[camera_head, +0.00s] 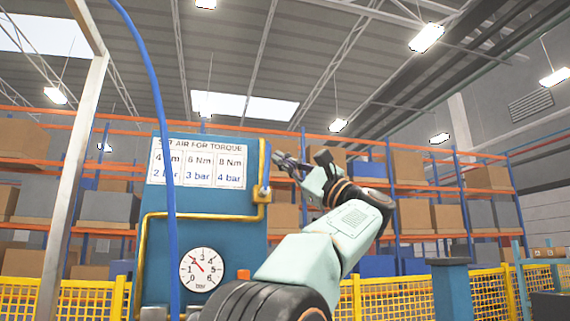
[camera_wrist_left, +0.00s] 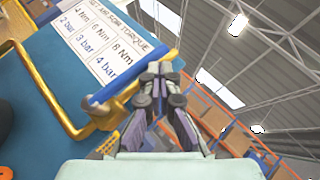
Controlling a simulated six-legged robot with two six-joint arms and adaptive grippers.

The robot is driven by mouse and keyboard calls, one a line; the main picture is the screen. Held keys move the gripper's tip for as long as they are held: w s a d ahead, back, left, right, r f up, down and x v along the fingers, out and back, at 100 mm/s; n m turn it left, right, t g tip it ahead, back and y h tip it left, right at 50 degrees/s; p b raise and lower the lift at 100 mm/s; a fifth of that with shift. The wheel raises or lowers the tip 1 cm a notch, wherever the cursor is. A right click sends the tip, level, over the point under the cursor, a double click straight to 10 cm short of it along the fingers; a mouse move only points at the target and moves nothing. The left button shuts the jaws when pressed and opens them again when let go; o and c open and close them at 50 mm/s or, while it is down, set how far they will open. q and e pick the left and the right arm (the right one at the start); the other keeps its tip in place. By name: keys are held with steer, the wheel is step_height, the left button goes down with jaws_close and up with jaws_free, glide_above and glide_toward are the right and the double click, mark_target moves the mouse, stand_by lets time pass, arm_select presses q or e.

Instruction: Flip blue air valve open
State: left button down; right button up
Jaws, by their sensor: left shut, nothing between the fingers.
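The blue air valve (camera_wrist_left: 128,77) shows in the left wrist view as a blue lever slanting up to the right, beside a yellow pipe and a brass-coloured body. In the head view the valve (camera_head: 262,192) is small, on the yellow pipe at the panel's right edge. My left gripper (camera_head: 279,158) is to the upper right of the valve in the head view. In the left wrist view my left gripper (camera_wrist_left: 160,68) is shut and empty, its fingertips close to the lever's upper right end. I cannot tell whether they touch. My right gripper is not in view.
The blue panel (camera_head: 215,235) carries a torque chart (camera_head: 197,168) and a round bar gauge (camera_head: 201,269). A blue hose (camera_head: 165,130) hangs in front of it. Yellow mesh fencing (camera_head: 385,299) and loaded racks (camera_head: 415,215) stand behind.

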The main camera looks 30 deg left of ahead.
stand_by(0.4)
arm_select(q)
steer(key=s+v, duration=0.1)
steer(key=v, duration=1)
steer(key=shift+w+d+f, duration=0.25)
steer(key=shift+w+d, duration=0.1)
steer(key=shift+w, duration=0.15)
